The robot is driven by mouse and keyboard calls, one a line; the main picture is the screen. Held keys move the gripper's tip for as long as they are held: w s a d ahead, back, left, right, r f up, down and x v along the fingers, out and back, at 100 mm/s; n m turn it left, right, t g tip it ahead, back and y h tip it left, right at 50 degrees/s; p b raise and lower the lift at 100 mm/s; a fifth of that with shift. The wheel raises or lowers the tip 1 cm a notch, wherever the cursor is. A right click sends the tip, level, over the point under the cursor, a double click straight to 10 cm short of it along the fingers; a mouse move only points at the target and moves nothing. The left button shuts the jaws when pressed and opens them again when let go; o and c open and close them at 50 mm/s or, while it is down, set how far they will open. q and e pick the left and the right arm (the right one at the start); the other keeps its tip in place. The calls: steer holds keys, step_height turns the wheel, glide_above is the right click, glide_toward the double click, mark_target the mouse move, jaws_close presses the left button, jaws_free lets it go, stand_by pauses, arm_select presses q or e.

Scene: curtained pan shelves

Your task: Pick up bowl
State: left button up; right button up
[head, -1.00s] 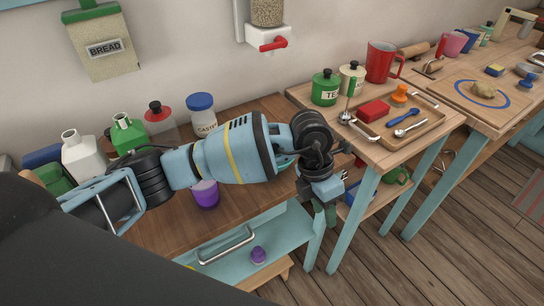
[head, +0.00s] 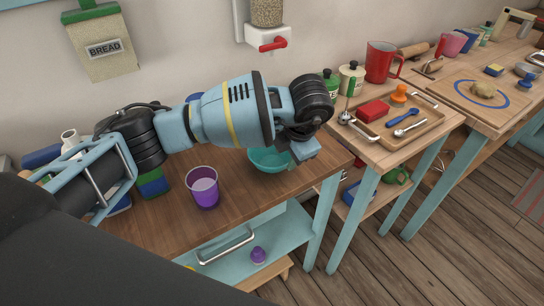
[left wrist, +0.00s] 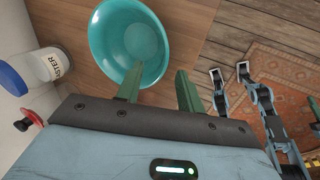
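The teal bowl (head: 268,160) stands upright on the wooden counter, near its right end. My left arm partly covers its upper right side in the head view. My left gripper (head: 304,151) is just right of the bowl there, its fingertips hidden.
A purple cup (head: 203,188) stands left of the bowl on the counter (head: 165,228). A white canister (left wrist: 48,65) stands near the bowl at the wall. To the right, a side table holds a tray (head: 425,126) and a red mug (head: 381,62).

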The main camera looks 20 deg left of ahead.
mark_target(285, 163)
arm_select(q)
steer(key=x, duration=0.5)
steer(key=shift+w+d, duration=0.15)
steer(key=shift+w, duration=0.05)
jaws_close()
